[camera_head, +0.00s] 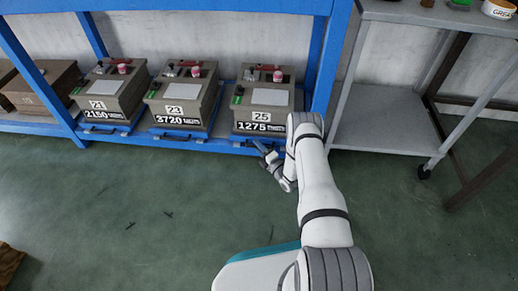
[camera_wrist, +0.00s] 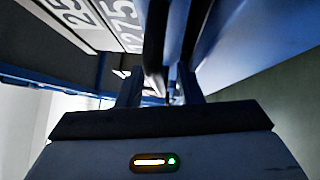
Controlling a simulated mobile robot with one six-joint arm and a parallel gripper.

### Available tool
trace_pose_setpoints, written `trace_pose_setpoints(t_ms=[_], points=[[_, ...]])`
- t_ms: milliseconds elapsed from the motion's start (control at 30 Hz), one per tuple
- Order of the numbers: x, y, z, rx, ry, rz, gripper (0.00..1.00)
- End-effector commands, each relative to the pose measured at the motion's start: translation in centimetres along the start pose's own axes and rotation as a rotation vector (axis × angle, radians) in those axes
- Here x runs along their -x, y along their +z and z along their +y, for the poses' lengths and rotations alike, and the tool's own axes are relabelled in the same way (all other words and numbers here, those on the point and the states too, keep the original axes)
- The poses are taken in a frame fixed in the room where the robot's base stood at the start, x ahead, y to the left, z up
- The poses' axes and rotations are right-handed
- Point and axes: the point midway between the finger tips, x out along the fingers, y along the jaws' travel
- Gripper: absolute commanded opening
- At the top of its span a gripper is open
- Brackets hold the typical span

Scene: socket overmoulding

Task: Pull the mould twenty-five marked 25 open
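Mould 25 (camera_head: 263,97) is a grey-brown box marked 25 and 1275, on the blue rack at the right end of the row of moulds. It has a pale plate, a red handle and a pink-topped part on top. My gripper (camera_head: 263,148) is low in front of it, at the blue tray edge, beside the mould's front handle. I cannot tell whether the fingertips touch or grip the handle.
Mould 23 (camera_head: 183,95) and mould 21 (camera_head: 110,92) stand to the left on the same blue rack (camera_head: 322,60). A grey wheeled shelf trolley (camera_head: 380,120) stands to the right. The green floor (camera_head: 130,200) in front is mostly clear.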

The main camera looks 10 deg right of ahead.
Motion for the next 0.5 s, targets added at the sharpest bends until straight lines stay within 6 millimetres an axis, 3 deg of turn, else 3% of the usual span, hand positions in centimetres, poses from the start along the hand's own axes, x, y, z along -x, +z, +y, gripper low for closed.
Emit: trace_pose_setpoints(t_ms=[200, 500], points=[[-0.03, 0.06, 0.04, 0.000, 0.000, -0.001, 0.33], [0.02, 0.10, 0.02, 0.000, 0.000, -0.002, 0.08]])
